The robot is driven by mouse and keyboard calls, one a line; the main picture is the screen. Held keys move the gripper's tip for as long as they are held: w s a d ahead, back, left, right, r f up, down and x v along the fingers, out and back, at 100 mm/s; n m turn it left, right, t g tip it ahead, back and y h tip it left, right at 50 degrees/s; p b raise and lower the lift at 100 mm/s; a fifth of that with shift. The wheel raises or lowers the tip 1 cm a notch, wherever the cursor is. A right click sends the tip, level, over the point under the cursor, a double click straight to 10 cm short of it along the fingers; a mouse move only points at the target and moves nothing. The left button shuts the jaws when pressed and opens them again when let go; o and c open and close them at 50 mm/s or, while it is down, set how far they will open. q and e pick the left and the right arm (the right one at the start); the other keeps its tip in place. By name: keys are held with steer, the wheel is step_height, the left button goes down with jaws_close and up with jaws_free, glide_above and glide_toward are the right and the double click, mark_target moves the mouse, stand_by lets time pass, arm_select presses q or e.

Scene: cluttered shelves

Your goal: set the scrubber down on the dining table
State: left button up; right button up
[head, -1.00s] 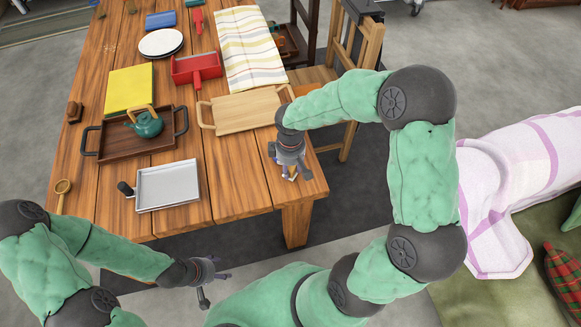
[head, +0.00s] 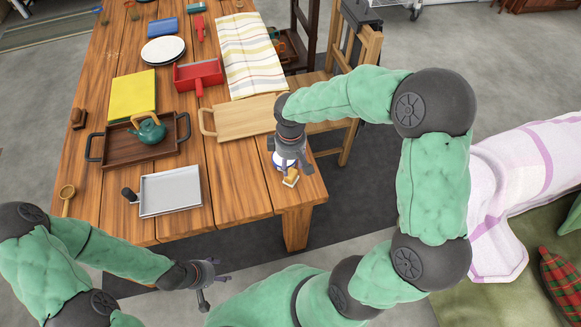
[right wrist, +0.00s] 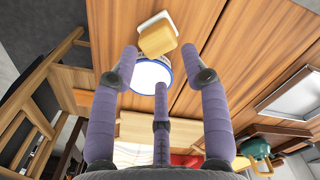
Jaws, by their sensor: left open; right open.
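The scrubber, a small tan block with a white underside (head: 290,180), rests on the dining table (head: 240,184) near its front right corner. In the right wrist view the scrubber (right wrist: 157,38) lies just beyond the fingertips, apart from them. My right gripper (head: 288,162) is open and empty, above the table and right behind the scrubber. Its spread fingers (right wrist: 160,68) show in the right wrist view. A white round dish with a blue rim (right wrist: 148,77) sits beside the scrubber, partly under the gripper. My left gripper (head: 214,281) is open and empty, off the table's front edge.
A wooden board (head: 240,120) lies behind the right gripper. A chair (head: 338,130) stands at the right edge.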

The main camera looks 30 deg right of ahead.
mark_target(290, 174)
steer(key=shift+r+p, duration=0.65)
steer(key=shift+r, duration=2.05)
